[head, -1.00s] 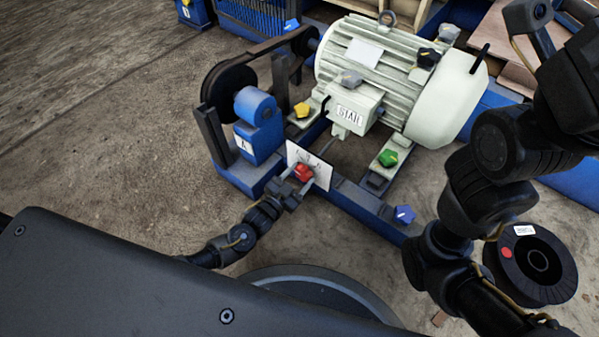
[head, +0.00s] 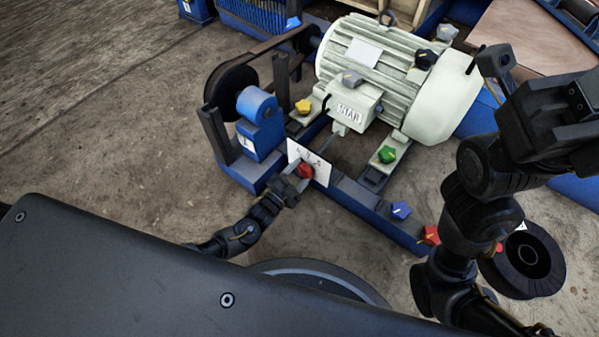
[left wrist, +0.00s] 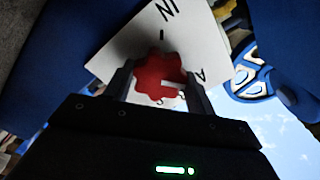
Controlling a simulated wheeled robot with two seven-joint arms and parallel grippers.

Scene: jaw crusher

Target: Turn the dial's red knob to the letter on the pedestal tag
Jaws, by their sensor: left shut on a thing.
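The dial is a white plate (head: 321,172) with letters, on the blue frame, with a red lobed knob (head: 304,171) on it. My left gripper (head: 300,178) is shut on this knob. In the left wrist view the red knob (left wrist: 157,72) sits between the two fingers, and its white mark points right, a little below the letter A on the plate (left wrist: 120,52). The blue pedestal (head: 258,108) left of the dial carries a white tag (head: 245,142); its letter looks like an A in the earlier head view. My right arm is at the right; its fingertips cannot be made out.
A pale motor (head: 385,75) stands behind the dial. Yellow (head: 303,107), green (head: 387,154), blue (head: 401,210) and another red knob (head: 431,235) are on the frame. A black spool (head: 535,262) lies on the floor at right. Open floor is at left.

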